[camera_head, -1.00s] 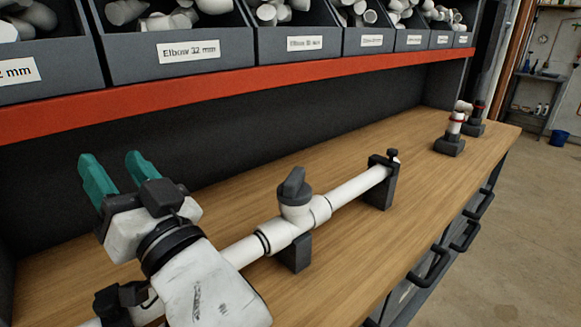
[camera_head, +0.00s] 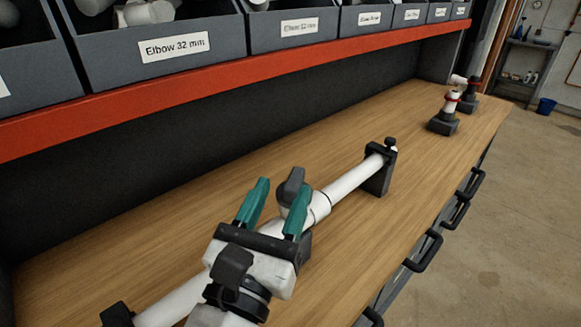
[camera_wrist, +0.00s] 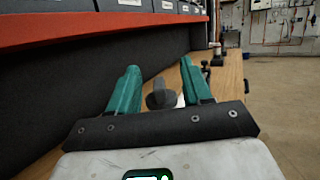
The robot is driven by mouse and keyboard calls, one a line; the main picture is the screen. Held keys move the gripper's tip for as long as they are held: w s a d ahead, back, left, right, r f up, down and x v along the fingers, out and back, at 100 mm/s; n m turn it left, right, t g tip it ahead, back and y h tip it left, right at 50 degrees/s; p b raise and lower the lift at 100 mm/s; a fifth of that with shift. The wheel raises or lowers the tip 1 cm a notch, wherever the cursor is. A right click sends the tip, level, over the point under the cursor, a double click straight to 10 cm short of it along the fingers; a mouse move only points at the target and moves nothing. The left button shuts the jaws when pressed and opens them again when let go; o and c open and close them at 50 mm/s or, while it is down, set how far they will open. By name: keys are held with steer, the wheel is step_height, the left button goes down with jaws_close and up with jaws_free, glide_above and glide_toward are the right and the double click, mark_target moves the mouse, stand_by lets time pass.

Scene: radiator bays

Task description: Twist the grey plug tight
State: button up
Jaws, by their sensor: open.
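The grey plug (camera_head: 291,186) has a raised grip and sits on the upright branch of a white pipe tee (camera_head: 319,207) on the bench. My gripper (camera_head: 281,199) is open, its two teal fingers pointing toward the plug in the head view. In the wrist view the plug (camera_wrist: 159,95) shows between the fingers of my gripper (camera_wrist: 160,80), beyond the palm. Whether the fingers touch the plug I cannot tell. My gripper hides part of the tee and its near pipe in the head view.
A dark clamp stand (camera_head: 379,168) holds the far end of the white pipe. Capped pipe fittings (camera_head: 446,113) stand at the bench's far end. A red shelf edge (camera_head: 230,84) with grey bins (camera_head: 150,45) overhangs the back. The wooden bench top (camera_head: 150,230) is clear behind the pipe.

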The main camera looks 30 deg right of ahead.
mark_target(299, 169)
step_height(299, 169, down, 4)
steer(key=g+y, duration=0.1)
steer(key=y, duration=0.2)
steer(key=x, duration=0.7)
steer(key=p+x, duration=0.1)
steer(key=x, duration=0.2)
steer(key=shift+w+f, duration=0.25)
steer(key=shift+f, duration=0.1)
steer(key=shift+c, duration=0.4)
steer(key=shift+a, duration=0.1)
jaws_close()
